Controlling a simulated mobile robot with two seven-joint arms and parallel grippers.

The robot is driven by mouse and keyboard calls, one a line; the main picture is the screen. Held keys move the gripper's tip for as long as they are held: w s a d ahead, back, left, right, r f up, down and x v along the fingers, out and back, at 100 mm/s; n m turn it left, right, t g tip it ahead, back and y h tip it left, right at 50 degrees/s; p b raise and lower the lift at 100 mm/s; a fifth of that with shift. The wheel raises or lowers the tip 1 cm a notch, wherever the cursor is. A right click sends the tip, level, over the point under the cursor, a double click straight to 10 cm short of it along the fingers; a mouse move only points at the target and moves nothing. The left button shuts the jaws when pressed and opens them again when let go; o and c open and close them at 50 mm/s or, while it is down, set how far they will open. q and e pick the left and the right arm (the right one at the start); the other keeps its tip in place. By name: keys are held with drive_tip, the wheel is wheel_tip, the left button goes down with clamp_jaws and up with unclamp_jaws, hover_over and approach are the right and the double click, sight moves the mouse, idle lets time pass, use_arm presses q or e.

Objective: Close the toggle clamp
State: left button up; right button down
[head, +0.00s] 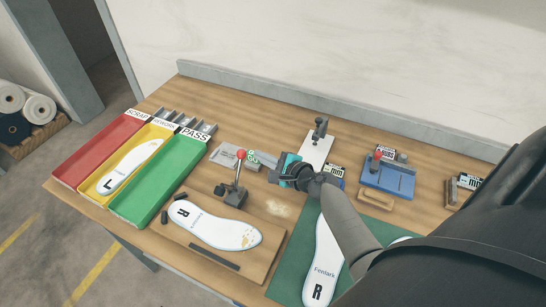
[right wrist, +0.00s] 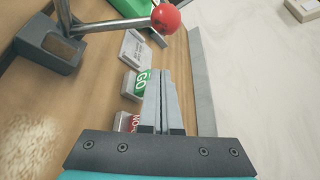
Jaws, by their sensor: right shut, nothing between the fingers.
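The toggle clamp (head: 236,198) stands at the back edge of a wooden board, behind a white insole marked R (head: 214,228). Its metal lever stands roughly upright, topped by a red ball (head: 241,154). In the right wrist view the red ball (right wrist: 166,18) is at the top, beyond the fingertips, and the dark clamp part (right wrist: 50,45) is at upper left. My right gripper (head: 256,157) is shut and empty, its fingers pointing left just right of the ball; contact is unclear. It also shows in its wrist view (right wrist: 160,75). My left gripper is out of view.
Red (head: 95,147), yellow (head: 105,183) and green (head: 160,180) trays stand at left. A blue fixture (head: 388,180) with a red knob and a white plate (head: 316,147) are at the back. A green mat (head: 290,268) with insoles lies at front right.

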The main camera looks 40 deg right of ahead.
drive_tip(key=shift+s+a+r+p, duration=0.15)
drive_tip(key=shift+a+r+p, duration=0.5)
drive_tip(key=shift+a+p, duration=0.1)
drive_tip(key=shift+s+a+r+p, duration=0.15)
drive_tip(key=shift+a+r+p, duration=0.45)
drive_tip(key=shift+a+p, duration=0.15)
